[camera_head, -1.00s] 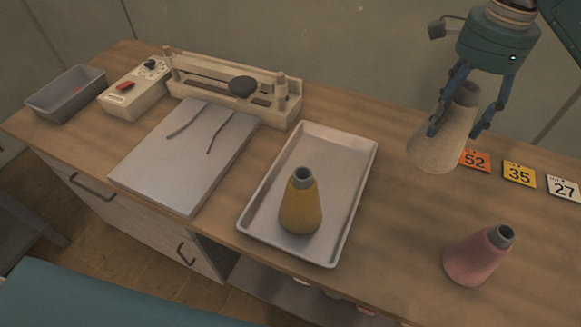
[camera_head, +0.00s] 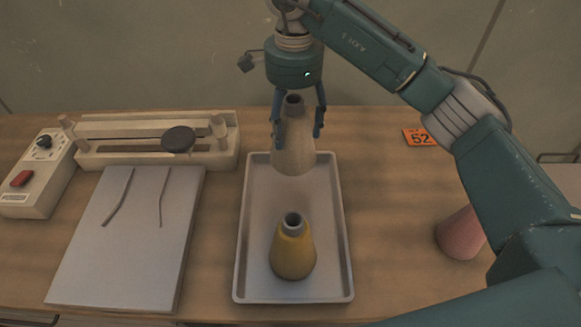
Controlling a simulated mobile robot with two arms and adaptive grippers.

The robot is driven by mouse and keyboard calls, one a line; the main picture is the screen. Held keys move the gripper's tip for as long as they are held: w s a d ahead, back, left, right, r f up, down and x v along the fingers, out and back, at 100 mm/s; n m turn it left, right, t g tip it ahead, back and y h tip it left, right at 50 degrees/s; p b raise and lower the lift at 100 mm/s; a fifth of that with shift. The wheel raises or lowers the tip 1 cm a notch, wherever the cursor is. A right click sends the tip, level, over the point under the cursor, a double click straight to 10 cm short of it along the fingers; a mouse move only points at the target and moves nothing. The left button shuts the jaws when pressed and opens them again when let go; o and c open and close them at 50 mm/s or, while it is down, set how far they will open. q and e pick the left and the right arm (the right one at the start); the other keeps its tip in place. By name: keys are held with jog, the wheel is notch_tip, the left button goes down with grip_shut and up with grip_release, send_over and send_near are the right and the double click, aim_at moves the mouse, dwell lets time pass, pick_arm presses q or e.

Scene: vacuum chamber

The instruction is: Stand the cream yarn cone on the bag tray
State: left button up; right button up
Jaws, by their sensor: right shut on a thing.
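The cream yarn cone (camera_head: 293,152) is upright, with its grey tip up. My right gripper (camera_head: 298,132) is shut on it near its upper part. The cone appears held above the far end of the bag tray (camera_head: 239,230), a shallow grey metal tray; a gap below it is hard to judge from here. A yellow yarn cone (camera_head: 293,253) stands upright in the near half of the tray. My left gripper is not in view.
A pink cone (camera_head: 459,234) stands at the right, partly behind my right arm. An orange number card 52 (camera_head: 419,138) lies at the back right. Left of the tray are a grey board (camera_head: 130,245), a sealer bar (camera_head: 150,160) and a control box (camera_head: 35,178).

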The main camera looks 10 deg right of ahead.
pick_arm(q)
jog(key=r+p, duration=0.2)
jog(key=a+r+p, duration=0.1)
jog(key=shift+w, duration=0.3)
pick_arm(e)
notch_tip(320, 180, down, 12)
jog(key=shift+a, duration=0.15)
jog(key=shift+f, duration=0.15)
jog(key=o, duration=1.9)
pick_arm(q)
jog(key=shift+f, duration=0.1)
pick_arm(e)
jog(key=shift+o, duration=0.2)
